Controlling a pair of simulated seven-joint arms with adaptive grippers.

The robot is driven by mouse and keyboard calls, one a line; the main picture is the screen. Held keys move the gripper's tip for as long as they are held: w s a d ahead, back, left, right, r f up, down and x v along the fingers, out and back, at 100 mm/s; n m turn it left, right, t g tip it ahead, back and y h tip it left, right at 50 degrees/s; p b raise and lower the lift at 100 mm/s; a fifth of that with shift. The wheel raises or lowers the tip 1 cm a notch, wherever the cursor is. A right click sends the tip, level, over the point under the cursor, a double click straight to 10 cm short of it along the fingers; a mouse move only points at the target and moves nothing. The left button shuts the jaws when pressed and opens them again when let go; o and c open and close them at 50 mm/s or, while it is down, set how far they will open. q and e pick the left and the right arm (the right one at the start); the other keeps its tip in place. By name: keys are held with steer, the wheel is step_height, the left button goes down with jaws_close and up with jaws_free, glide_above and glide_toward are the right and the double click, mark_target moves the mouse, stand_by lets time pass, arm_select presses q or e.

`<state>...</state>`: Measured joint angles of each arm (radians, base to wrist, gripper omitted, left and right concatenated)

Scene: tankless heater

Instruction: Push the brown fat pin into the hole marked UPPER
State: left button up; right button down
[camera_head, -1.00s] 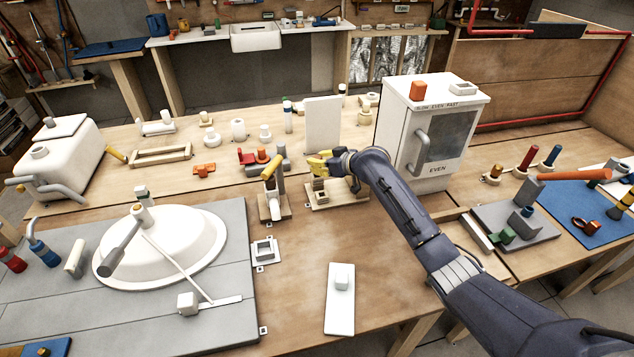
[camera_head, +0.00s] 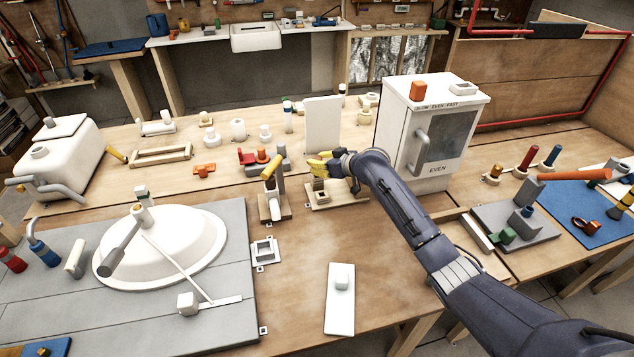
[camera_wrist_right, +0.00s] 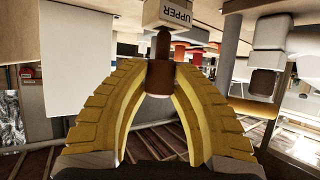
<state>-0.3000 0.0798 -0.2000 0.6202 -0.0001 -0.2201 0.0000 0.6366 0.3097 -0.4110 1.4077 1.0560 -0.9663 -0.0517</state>
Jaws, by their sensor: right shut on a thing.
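In the right wrist view, the brown fat pin (camera_wrist_right: 161,76) stands between the yellow fingers of my right gripper (camera_wrist_right: 160,88). The fingers are shut on its thick part. The pin's narrower end points at a pale block marked UPPER (camera_wrist_right: 176,14) and meets its lower edge in the picture. The hole itself is hidden, so I cannot tell how far the pin is in it. In the head view my right gripper (camera_head: 319,163) is over a small wooden-based fixture (camera_head: 332,197) near the middle of the bench; the pin is not clear there. My left gripper is not in view.
A white upright panel (camera_head: 322,124) stands just behind the right gripper. A white heater cabinet (camera_head: 426,130) stands to its right. A small stand with a yellow-handled lever (camera_head: 272,170) is close on the left. The bench in front is mostly clear around a white plate (camera_head: 339,312).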

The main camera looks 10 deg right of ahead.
steer(key=shift+f, duration=1.65)
stand_by(1.7)
steer(key=c, duration=1.1)
jaws_free()
steer(key=v, duration=1.2)
